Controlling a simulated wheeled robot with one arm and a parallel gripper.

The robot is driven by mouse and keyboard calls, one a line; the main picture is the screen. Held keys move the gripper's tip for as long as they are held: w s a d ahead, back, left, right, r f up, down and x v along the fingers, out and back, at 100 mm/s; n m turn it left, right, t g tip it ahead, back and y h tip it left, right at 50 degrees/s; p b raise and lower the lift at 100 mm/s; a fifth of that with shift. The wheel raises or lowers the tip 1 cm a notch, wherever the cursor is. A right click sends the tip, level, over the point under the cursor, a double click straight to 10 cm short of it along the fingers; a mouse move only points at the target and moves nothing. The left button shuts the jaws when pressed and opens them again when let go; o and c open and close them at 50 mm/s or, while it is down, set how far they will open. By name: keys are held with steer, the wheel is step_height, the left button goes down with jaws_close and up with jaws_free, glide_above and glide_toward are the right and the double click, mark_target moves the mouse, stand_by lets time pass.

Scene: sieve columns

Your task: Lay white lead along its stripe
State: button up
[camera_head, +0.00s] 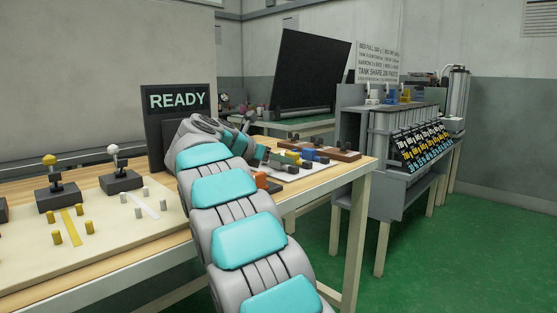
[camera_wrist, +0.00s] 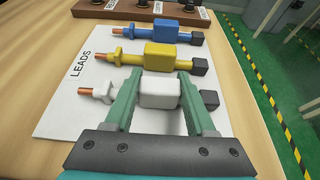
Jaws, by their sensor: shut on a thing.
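The white lead (camera_wrist: 159,93) has a white block in its middle, a copper tip on the left and a dark end on the right. My gripper (camera_wrist: 157,84) is shut on its block, one teal finger on each side. I cannot tell whether the lead touches the white LEADS sheet (camera_wrist: 62,110) or is just above it. The white stripe (camera_head: 147,206) lies on the pale board at left, between several small white pegs, in front of a white-knobbed post (camera_head: 115,168).
The yellow lead (camera_wrist: 158,65) and blue lead (camera_wrist: 158,33) lie parallel beyond the white one. A yellow stripe (camera_head: 71,226) with yellow pegs is left of the white stripe. A READY screen (camera_head: 177,102) stands behind my arm. Brown blocks (camera_wrist: 135,10) stand past the sheet.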

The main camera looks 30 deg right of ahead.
steer(key=o, duration=1.3)
steer(key=shift+o, duration=0.2)
